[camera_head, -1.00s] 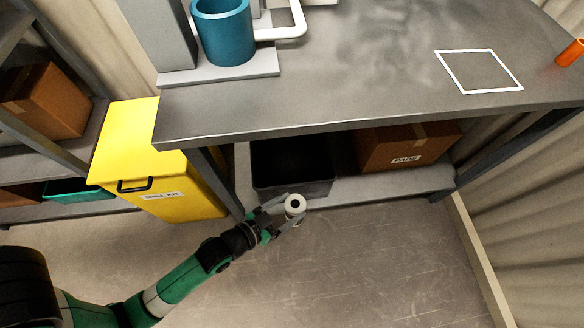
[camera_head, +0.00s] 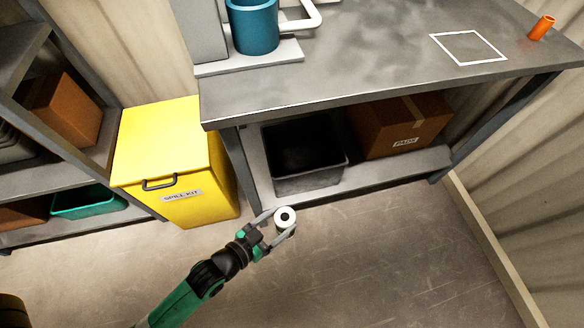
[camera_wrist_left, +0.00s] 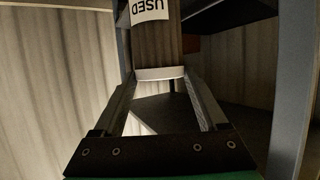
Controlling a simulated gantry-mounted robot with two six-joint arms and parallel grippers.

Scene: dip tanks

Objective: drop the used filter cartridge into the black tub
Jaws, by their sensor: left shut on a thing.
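The used filter cartridge (camera_head: 286,218) is a white-ended cylinder with a dark hole in its top. In the left wrist view the cartridge (camera_wrist_left: 157,45) shows a brown-grey body, a white end band and a label reading USED. My left gripper (camera_head: 276,229) is shut on it and holds it in front of the bench's lower shelf. The black tub (camera_head: 310,180) stands open on that shelf under the bench. The cartridge is in front of the tub and outside it. My right gripper is not in view.
The grey bench top (camera_head: 370,65) overhangs the tub. A cardboard box (camera_head: 400,125) marked PADS stands to the tub's right. A yellow spill kit bin (camera_head: 175,150) stands left of the bench leg (camera_head: 238,168). The floor in front is clear.

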